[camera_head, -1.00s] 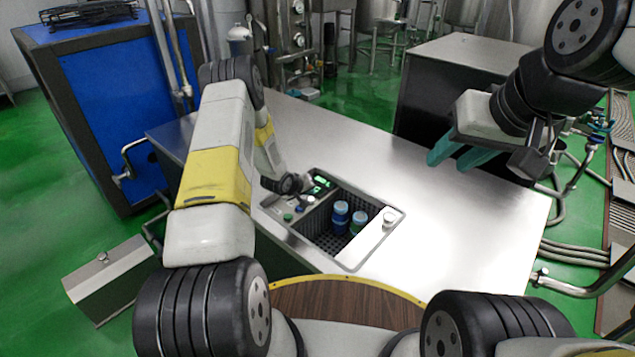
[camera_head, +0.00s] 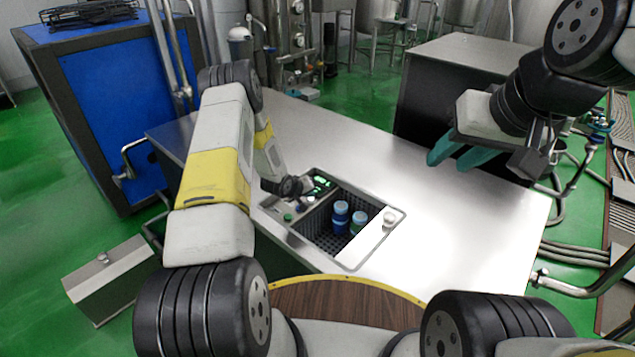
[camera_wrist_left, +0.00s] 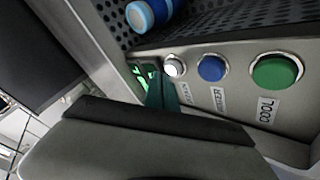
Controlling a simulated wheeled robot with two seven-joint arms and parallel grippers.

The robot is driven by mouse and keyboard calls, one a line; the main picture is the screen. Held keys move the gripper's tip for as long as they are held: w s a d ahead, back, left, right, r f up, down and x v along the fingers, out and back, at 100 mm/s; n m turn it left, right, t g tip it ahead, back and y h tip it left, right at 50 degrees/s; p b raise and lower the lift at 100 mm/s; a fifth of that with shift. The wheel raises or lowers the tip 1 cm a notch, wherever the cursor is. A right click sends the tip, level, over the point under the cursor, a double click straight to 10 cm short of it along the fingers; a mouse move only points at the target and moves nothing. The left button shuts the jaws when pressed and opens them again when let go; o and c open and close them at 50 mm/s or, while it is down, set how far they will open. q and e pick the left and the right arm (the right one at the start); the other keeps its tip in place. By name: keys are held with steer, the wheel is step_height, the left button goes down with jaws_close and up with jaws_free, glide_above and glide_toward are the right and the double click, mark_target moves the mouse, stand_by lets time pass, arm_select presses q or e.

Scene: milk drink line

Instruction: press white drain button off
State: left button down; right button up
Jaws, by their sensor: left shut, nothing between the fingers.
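The white drain button (camera_wrist_left: 174,67) shows in the left wrist view, on the grey control panel (camera_wrist_left: 240,50) beside a blue button (camera_wrist_left: 211,68) and a green button (camera_wrist_left: 277,71). The label by the white button is only partly readable. My left gripper (camera_wrist_left: 162,94) has its teal fingers together, close beside the white button; I cannot tell whether they touch it. In the head view my left gripper (camera_head: 305,193) is low over the panel and mostly hides the buttons. My right gripper (camera_head: 449,162) is open and empty, raised above the table's right side.
A black basket (camera_head: 322,237) in the steel table (camera_head: 430,210) holds blue-capped bottles (camera_head: 341,212). A green-lit display (camera_head: 322,183) lies beside the panel. A white plate with a round knob (camera_head: 389,218) borders the basket. The table right of it is clear.

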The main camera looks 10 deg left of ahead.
mark_target(309, 201)
arm_select(q)
steer(key=shift+f, duration=0.45)
stand_by(0.4)
steer(key=shift+r, duration=0.95)
steer(key=shift+r, duration=3)
